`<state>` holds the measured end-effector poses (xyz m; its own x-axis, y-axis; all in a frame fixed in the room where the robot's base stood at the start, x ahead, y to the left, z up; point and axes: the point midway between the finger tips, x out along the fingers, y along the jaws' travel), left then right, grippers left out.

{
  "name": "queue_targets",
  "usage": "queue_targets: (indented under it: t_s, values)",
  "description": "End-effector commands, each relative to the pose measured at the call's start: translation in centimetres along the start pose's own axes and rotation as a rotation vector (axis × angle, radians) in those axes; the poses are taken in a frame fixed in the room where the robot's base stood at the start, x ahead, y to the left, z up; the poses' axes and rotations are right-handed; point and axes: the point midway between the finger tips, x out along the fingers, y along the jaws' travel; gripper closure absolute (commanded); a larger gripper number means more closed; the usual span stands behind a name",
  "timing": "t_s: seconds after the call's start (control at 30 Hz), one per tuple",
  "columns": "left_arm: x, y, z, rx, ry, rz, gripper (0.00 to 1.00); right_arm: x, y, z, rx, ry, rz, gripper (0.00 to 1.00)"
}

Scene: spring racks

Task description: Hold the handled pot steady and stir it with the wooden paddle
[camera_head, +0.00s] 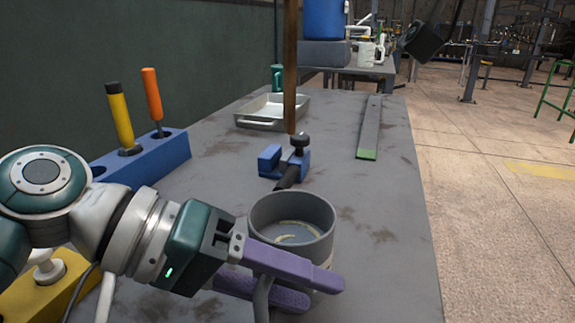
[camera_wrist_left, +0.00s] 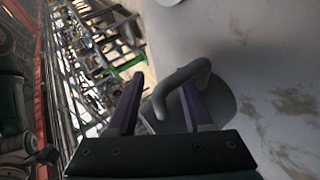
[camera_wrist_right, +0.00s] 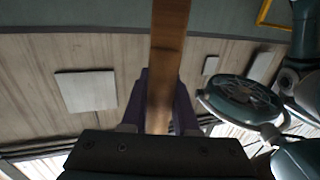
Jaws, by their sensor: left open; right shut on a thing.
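The grey handled pot (camera_head: 318,243) stands upright on the near part of the workbench, with a pale streak inside. Its bent handle (camera_head: 262,297) faces the near side and also shows in the left wrist view (camera_wrist_left: 178,80). My left gripper (camera_head: 322,294) is open at the pot's near side; its purple fingers lie on either side of the handle, apart from it in the left wrist view. The wooden paddle (camera_head: 290,65) hangs upright beyond the pot, its lower end in the air. My right gripper (camera_wrist_right: 163,82) is shut on the paddle and is out of the head view.
A blue clamp (camera_head: 270,160) sits behind the pot. A blue block (camera_head: 155,160) holding yellow and orange handles is at left. A shallow tray (camera_head: 250,122) and a green-ended flat bar (camera_head: 369,130) lie farther back. The bench (camera_head: 385,240) is clear right of the pot.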

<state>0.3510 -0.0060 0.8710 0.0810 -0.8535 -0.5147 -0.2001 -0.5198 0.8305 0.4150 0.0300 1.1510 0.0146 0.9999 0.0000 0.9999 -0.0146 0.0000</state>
Motion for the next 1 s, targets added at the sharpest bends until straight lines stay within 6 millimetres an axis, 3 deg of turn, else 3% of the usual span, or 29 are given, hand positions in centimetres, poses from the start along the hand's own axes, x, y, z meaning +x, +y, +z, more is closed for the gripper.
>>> queue_targets:
  t_s: [0.03, 0.5, 1.0]
  values:
    - [-0.02, 0.0, -0.01, 0.0, 0.0, 0.0, 0.49, 0.0, 0.0, -0.02, 0.0, 0.0, 0.0, 1.0]
    - [-0.05, 0.0, -0.01, 0.0, 0.0, 0.0, 1.0, 0.0, 0.0, -0.02, 0.0, 0.0, 0.0, 1.0]
    - [-0.05, -0.01, 0.0, -0.001, 0.0, 0.0, 1.0, 0.0, 0.0, -0.02, 0.0, 0.0, 0.0, 1.0]
